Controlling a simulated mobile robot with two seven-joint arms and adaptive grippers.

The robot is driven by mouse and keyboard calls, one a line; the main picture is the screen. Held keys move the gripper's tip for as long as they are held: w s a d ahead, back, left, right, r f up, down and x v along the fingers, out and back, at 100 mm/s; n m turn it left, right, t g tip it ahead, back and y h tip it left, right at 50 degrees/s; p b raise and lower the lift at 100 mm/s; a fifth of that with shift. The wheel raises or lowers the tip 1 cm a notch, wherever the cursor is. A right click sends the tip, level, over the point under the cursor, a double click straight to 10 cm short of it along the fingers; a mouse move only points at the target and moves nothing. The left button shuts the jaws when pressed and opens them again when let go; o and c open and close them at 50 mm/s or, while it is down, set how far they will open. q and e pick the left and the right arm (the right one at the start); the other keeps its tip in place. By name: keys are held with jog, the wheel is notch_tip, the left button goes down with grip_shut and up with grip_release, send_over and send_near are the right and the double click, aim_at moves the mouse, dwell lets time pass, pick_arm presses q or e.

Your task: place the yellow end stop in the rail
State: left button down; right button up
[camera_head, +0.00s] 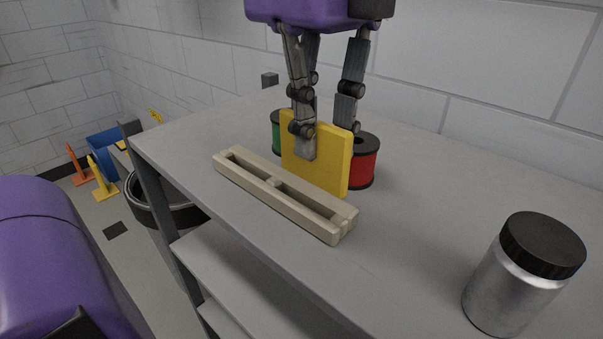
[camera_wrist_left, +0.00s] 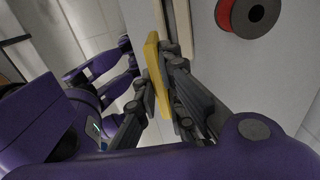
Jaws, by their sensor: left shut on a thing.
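The yellow end stop (camera_head: 318,165) is a flat yellow plate, held upright in my left gripper (camera_head: 312,140). One finger lies across its front face. The plate also shows edge-on between the fingers in the left wrist view (camera_wrist_left: 154,65). The rail (camera_head: 328,234) is a long beige block with two open slots, lying on the grey table. In the head view the plate is just behind the rail and overlaps its far edge. I cannot tell whether its bottom edge touches anything. My right gripper is not in view.
A red spool (camera_head: 366,165) and a partly hidden green spool (camera_head: 276,132) stand behind the plate. A silver jar with a black lid (camera_head: 525,280) stands at the table's right front. The table (camera_head: 430,200) between jar and rail is clear.

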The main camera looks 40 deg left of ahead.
aim_at(304, 177)
pick_arm(q)
jog(key=shift+w+a+f, duration=0.5)
jog(key=shift+a+f, duration=0.05)
jog(key=shift+f, duration=0.9)
jog(key=shift+w+a+f, duration=0.5)
jog(key=shift+a+f, duration=0.1)
jog(key=shift+f, duration=0.9)
jog(key=shift+w+a+f, duration=0.5)
jog(key=shift+a+f, duration=0.05)
jog(key=shift+f, duration=0.9)
jog(key=shift+f, duration=0.15)
jog(key=c, duration=1.8)
grip_release()
jog(key=shift+c, duration=0.2)
notch_tip(304, 177, up, 12)
